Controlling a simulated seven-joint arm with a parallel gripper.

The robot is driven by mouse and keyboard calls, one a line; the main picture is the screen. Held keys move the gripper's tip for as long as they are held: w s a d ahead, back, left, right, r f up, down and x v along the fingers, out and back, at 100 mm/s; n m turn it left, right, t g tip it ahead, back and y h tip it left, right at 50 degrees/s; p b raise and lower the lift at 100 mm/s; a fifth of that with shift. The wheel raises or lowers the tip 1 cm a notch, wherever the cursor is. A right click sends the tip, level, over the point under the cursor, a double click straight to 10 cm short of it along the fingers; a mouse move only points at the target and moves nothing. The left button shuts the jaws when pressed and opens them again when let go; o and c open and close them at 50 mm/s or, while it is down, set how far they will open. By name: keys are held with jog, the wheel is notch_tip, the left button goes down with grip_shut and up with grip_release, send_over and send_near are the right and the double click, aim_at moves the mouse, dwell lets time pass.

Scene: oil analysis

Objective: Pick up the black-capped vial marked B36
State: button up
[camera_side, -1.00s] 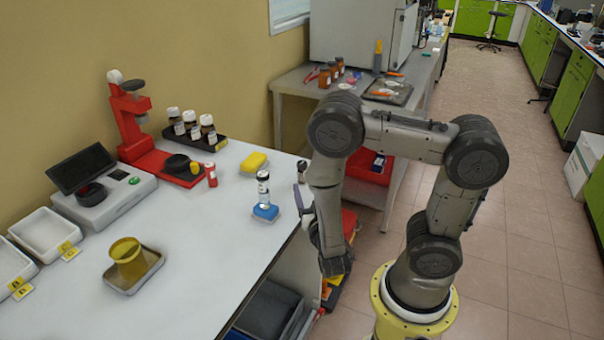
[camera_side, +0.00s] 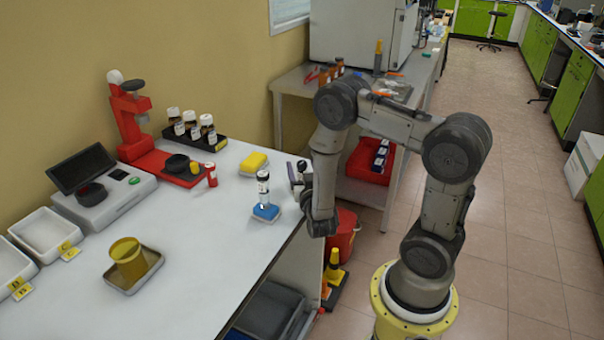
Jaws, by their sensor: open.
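The label's lettering is too small to read. My gripper (camera_side: 296,174) is just right of the vial, at the bench edge, apart from it and holding nothing that I can see. It is open, with its fingers partly hidden by my wrist. Another dark-capped thing beside the fingers cannot be told apart clearly.
A yellow sponge-like block (camera_side: 254,163) lies behind the vial. A black tray (camera_side: 222,142) holds several white-capped brown bottles. A red stand (camera_side: 130,130), a grey instrument (camera_side: 118,195) and a yellow cup (camera_side: 127,258) stand to the left. The front middle of the bench (camera_side: 200,270) is clear.

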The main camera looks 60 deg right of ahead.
jog(key=shift+w+d, duration=0.2)
jog(key=shift+d, duration=0.1)
jog(key=shift+c, duration=0.2)
grip_shut()
